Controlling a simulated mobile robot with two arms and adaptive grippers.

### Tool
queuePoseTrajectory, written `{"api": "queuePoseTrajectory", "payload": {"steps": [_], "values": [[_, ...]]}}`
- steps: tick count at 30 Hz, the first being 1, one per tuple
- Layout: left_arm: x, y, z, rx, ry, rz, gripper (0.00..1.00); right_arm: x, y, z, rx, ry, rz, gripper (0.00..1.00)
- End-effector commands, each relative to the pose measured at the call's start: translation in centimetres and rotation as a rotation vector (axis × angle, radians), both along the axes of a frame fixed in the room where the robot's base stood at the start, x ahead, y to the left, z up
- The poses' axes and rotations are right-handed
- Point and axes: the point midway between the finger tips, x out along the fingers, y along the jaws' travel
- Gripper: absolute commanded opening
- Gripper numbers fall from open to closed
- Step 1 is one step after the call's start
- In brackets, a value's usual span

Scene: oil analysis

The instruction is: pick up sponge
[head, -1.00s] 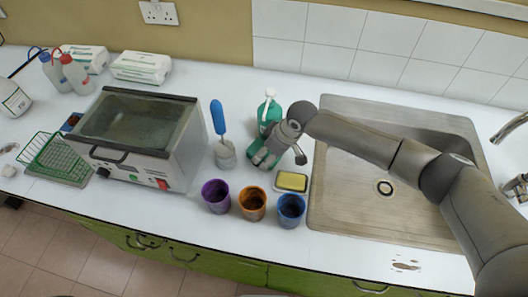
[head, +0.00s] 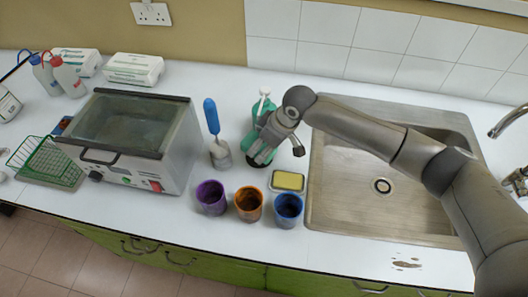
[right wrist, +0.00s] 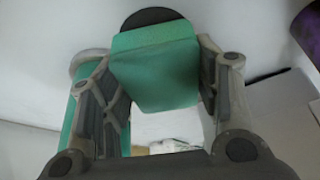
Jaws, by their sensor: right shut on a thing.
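The yellow sponge (head: 289,180) lies in a small pale dish (head: 288,191) on the counter, behind the blue cup and left of the sink. My right gripper (head: 268,147) is above the counter, up and left of the sponge and apart from it. It is shut on a green object (head: 262,156) with a dark end. In the right wrist view that green object (right wrist: 155,75) sits between the fingers, with a dark round part at its top edge. What it is exactly I cannot tell. The sponge is not clearly visible in the right wrist view. My left gripper is out of view.
Purple (head: 211,198), orange (head: 248,204) and blue (head: 288,210) cups stand at the front. A green pump bottle (head: 262,108) is behind the gripper. A blue-handled tool (head: 212,118) and a water bath (head: 130,135) are left. The sink (head: 335,190) is right.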

Motion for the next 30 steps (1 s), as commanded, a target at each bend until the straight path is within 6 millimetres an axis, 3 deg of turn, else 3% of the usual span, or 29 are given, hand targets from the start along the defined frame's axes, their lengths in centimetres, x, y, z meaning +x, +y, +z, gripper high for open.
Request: {"api": "queuePoseTrajectory", "payload": {"steps": [12, 21, 30], "values": [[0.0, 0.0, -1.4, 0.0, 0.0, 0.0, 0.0, -5.1, 0.4, 5.6, 0.0, -0.002, 0.006, 0.49], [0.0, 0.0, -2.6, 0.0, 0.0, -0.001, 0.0, -10.6, 0.9, 7.8, 0.0, 0.001, 0.004, 0.49], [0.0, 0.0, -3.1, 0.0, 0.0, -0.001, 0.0, -13.3, 1.1, 9.2, -0.001, 0.002, 0.001, 0.49]]}}
